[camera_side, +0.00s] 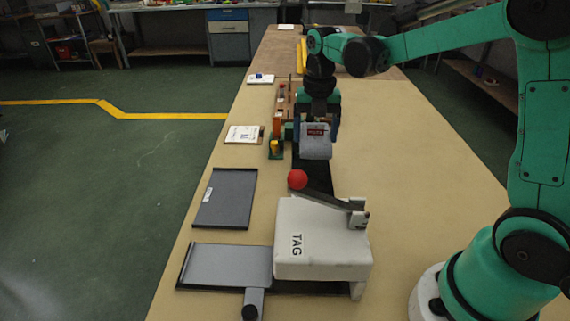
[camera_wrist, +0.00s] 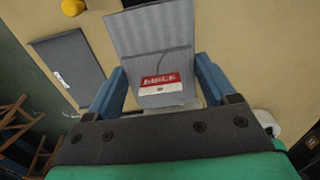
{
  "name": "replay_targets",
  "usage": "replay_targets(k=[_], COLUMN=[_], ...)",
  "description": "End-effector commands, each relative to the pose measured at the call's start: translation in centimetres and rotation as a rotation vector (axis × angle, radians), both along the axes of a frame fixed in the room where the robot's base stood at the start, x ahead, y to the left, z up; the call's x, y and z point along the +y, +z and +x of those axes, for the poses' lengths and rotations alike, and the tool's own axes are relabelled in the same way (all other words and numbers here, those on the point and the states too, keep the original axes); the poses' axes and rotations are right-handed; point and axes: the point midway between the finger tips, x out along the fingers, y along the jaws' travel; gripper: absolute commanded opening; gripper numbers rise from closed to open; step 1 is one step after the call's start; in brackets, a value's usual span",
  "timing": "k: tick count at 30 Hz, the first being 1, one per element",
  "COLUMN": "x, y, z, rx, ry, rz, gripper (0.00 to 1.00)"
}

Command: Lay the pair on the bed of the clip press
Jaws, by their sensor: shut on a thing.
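The pair (camera_side: 316,150) is a folded grey bundle with a red and white label. My gripper (camera_side: 316,132) is shut on it, and the pair hangs below the blue fingers. In the wrist view the pair (camera_wrist: 150,35) lies between the fingers of my gripper (camera_wrist: 160,68), label towards the camera. In the side view it is in front of a dark strip (camera_side: 312,178); I cannot tell the height between them. A white machine (camera_side: 322,238) marked TAG, with a red-knobbed lever, stands nearer the camera. A small green-based device (camera_side: 277,145) stands left of the pair. I cannot tell which is the clip press.
A dark flat tray (camera_side: 226,198) lies left of the machine; it also shows in the wrist view (camera_wrist: 68,68). A grey plate (camera_side: 228,264) with a black-knobbed handle lies at the front left. A white card (camera_side: 243,134) lies near the left edge. The table's right side is clear.

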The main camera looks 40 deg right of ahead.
Motion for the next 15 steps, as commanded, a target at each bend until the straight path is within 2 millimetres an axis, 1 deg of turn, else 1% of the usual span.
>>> replay_targets(k=[1,4,6,11,15], x=[0.0,0.0,0.0,0.0,0.0], y=[-1.2,-3.1,-3.9,-5.2,-7.2], z=[0.1,0.0,0.1,0.0,0.1], rx=[0.0,0.0,0.0,0.0,0.0], ry=[0.0,0.0,0.0,0.0,-0.001], rz=[0.0,0.0,0.0,0.0,0.0], gripper=[0.25,0.25,0.25,0.25,0.25])
